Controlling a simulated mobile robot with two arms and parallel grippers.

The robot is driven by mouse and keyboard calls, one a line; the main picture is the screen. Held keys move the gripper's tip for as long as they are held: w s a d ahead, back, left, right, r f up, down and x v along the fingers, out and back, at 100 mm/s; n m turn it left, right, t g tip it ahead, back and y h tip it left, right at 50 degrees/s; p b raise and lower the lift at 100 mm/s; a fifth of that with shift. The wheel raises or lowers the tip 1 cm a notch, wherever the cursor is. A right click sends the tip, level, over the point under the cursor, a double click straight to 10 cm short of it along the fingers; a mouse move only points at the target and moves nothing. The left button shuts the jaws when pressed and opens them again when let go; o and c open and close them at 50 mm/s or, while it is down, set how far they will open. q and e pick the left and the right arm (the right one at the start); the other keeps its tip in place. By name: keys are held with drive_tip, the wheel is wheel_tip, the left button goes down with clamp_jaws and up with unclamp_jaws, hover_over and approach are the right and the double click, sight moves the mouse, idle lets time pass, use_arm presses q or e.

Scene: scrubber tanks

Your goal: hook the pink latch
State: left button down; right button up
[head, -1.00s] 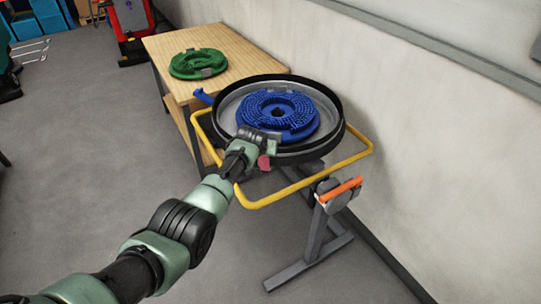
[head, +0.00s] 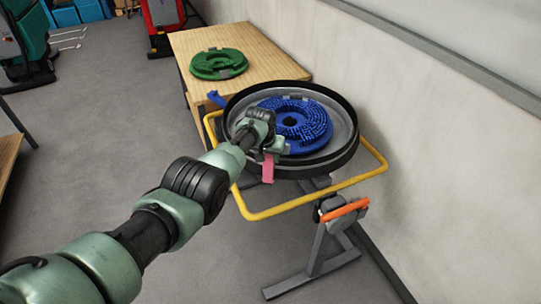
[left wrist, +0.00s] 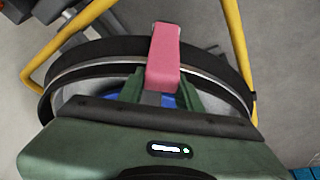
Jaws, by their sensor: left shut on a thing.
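The pink latch (head: 267,168) shows at the near rim of the round black-edged pan (head: 346,160) in the head view. In the left wrist view the latch (left wrist: 163,58) stands between the green fingers of my left gripper (left wrist: 166,98). My left gripper (head: 264,150) is shut on the latch, over the near edge of the pan. The gripper's body hides part of the latch and rim in the head view. I cannot tell whether the latch touches the rim. A blue brush disc (head: 312,136) lies in the pan. My right gripper is not in view.
A yellow tube frame (head: 320,192) surrounds the pan on a grey stand (head: 318,250) with an orange handle (head: 344,210). A blue latch (head: 216,98) is at the pan's left. A wooden table (head: 190,45) behind holds a green disc (head: 218,62). The wall is close on the right.

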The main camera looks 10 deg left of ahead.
use_arm(q)
drive_tip(key=shift+f, duration=0.1)
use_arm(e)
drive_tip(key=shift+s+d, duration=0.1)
use_arm(q)
drive_tip(key=c, duration=1.1)
unclamp_jaws()
drive_tip(key=shift+c, duration=0.2)
drive_tip(key=shift+o, duration=0.9)
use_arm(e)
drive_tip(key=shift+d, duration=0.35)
use_arm(q)
drive_tip(key=p+v, duration=0.3)
drive_tip(key=shift+w+r+p, duration=0.1)
drive_tip(key=shift+r+p, duration=0.1)
drive_tip(key=shift+p, duration=0.1)
drive_tip(key=shift+v, duration=2.2)
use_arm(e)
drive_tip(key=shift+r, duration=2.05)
use_arm(q)
drive_tip(key=shift+d, duration=0.1)
